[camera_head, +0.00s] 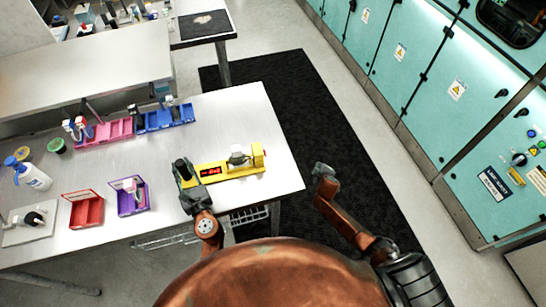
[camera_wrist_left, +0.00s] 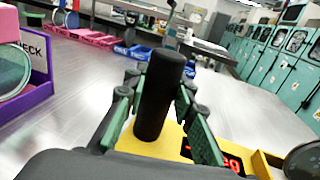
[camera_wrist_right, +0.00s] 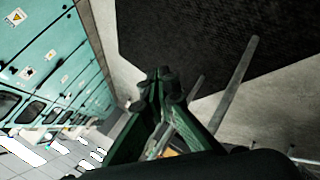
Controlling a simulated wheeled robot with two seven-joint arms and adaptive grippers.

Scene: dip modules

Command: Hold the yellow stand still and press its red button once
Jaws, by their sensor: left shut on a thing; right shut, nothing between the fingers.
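The yellow stand (camera_head: 244,171) lies along the table's front right part. It has a red lit display (camera_head: 210,171), a white rounded part (camera_head: 238,157) and a raised yellow block (camera_head: 258,155) at its right end. A black upright post (camera_wrist_left: 158,95) rises at its left end. My left gripper (camera_head: 186,177) is shut on this post, with one finger on each side in the left wrist view. My right gripper (camera_head: 323,170) is shut and empty, right of the table edge and apart from the stand. I cannot make out the red button in any view.
A purple bin (camera_head: 130,197) and a red bin (camera_head: 85,211) stand left of the stand. Pink (camera_head: 104,133) and blue (camera_head: 166,118) trays lie behind. A white bottle (camera_head: 35,178) stands far left. A dark floor mat (camera_head: 300,110) and teal cabinets (camera_head: 415,60) are to the right.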

